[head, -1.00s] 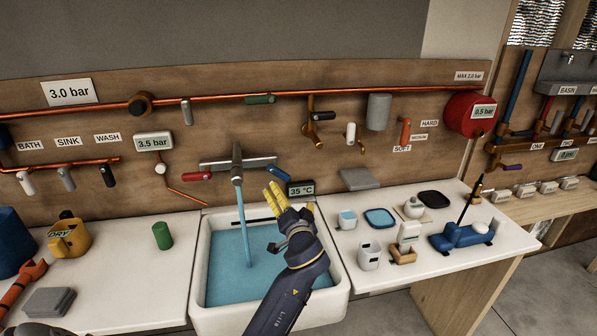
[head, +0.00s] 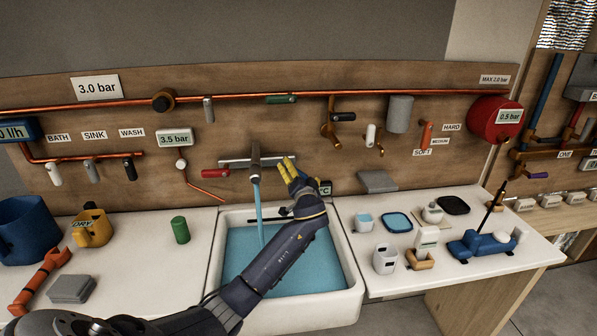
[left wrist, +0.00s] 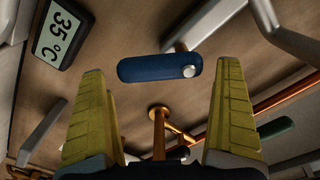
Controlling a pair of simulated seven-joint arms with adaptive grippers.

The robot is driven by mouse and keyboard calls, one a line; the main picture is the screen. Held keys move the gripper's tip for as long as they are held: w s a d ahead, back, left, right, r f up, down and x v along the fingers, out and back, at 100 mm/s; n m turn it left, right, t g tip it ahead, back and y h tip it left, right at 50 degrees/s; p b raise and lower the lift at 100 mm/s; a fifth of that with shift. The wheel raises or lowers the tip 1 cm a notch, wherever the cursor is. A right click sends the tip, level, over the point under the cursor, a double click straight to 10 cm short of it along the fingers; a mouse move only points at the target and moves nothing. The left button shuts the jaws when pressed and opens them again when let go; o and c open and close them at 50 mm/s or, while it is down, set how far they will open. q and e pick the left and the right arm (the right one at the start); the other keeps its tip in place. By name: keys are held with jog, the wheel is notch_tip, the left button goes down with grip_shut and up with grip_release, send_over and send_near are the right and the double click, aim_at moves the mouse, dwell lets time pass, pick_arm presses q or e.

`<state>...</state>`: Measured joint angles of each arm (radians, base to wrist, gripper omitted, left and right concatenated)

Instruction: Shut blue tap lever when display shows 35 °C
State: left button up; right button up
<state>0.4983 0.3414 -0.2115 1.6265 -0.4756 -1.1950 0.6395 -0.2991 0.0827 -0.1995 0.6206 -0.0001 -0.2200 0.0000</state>
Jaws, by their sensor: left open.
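The blue tap lever (left wrist: 155,69) shows in the left wrist view, ahead of and between my open fingers, not gripped. In the head view my left gripper (head: 292,168) hides it. My left gripper also shows in the left wrist view (left wrist: 161,72), its two yellow fingers wide apart and empty. The display (left wrist: 62,35) reads 35 °C in the left wrist view. In the head view the display (head: 325,188) is partly covered by the gripper. The tap (head: 254,155) runs a blue stream into the sink (head: 213,290). My right gripper is not in view.
A red lever (head: 216,174) is on the tap's left side. Copper pipes and several other valves line the wooden board. A grey block (head: 377,181) and small containers stand on the right counter. A green cylinder (head: 180,230) and yellow jug (head: 92,228) stand left.

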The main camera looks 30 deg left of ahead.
pick_arm(q)
jog(key=shift+x, duration=0.9)
jog(key=c, duration=1.4)
